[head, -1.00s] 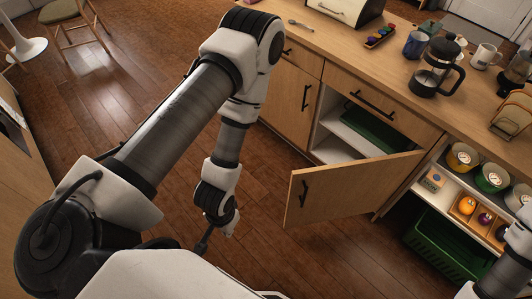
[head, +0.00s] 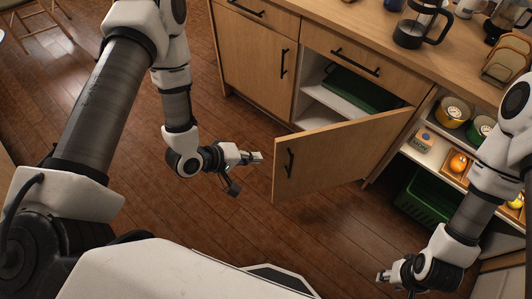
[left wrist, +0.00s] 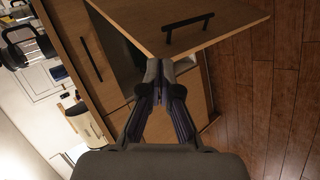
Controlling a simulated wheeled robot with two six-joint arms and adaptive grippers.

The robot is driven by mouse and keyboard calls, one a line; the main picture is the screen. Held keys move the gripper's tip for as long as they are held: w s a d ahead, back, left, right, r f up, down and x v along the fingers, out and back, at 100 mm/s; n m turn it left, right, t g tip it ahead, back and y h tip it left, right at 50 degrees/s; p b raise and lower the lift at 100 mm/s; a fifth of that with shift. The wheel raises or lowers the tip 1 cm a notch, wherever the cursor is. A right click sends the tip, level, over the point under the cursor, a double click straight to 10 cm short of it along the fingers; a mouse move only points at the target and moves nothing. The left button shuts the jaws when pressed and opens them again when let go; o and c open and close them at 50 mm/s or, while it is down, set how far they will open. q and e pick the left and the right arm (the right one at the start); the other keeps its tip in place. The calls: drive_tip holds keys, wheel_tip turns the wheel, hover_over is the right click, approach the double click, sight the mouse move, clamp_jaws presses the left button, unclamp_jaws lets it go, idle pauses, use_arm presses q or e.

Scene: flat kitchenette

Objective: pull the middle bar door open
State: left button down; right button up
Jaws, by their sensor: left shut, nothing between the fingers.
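The middle bar door (head: 340,153) stands swung out from the counter, hinged on its right side, with a dark bar handle (head: 290,162) near its free left edge. My left gripper (head: 257,157) is shut and empty, just left of the door's free edge and apart from the handle. In the left wrist view, its shut fingertips (left wrist: 160,68) point toward the open cabinet, with the door (left wrist: 225,15) and its handle (left wrist: 188,30) above and to the right. My right gripper (head: 383,276) hangs low at the bottom right; its fingers are too small to read.
Inside the open cabinet lies a green item (head: 362,91) on a white shelf. To the right, an open shelf holds pots and a fruit tray, with a green crate (head: 425,203) below. A French press (head: 418,24) stands on the counter. The wooden floor (head: 235,225) before the door is clear.

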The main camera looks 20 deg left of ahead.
use_arm(q)
drive_tip(key=w+a+f+n+t+h+b, duration=0.15)
drive_tip(key=w+a+f+t+b, duration=0.3)
drive_tip(key=f+b, duration=0.65)
drive_tip(key=w+a+f+n+t+h+b, duration=0.1)
drive_tip(key=w+a+f+t+h+b, duration=0.3)
drive_tip(key=b, duration=1.3)
drive_tip(key=w+d+g+y+b, duration=0.2)
drive_tip(key=w+d, duration=0.3)
drive_tip(key=w, duration=0.4)
drive_tip(key=shift+t, duration=0.25)
drive_tip(key=s+d, duration=0.2)
drive_tip(key=s, duration=0.1)
drive_tip(key=shift+s+d+f+b, duration=0.1)
drive_tip(key=shift+s+b, duration=0.1)
drive_tip(key=shift+b, duration=0.15)
drive_tip(key=shift+s, duration=0.1)
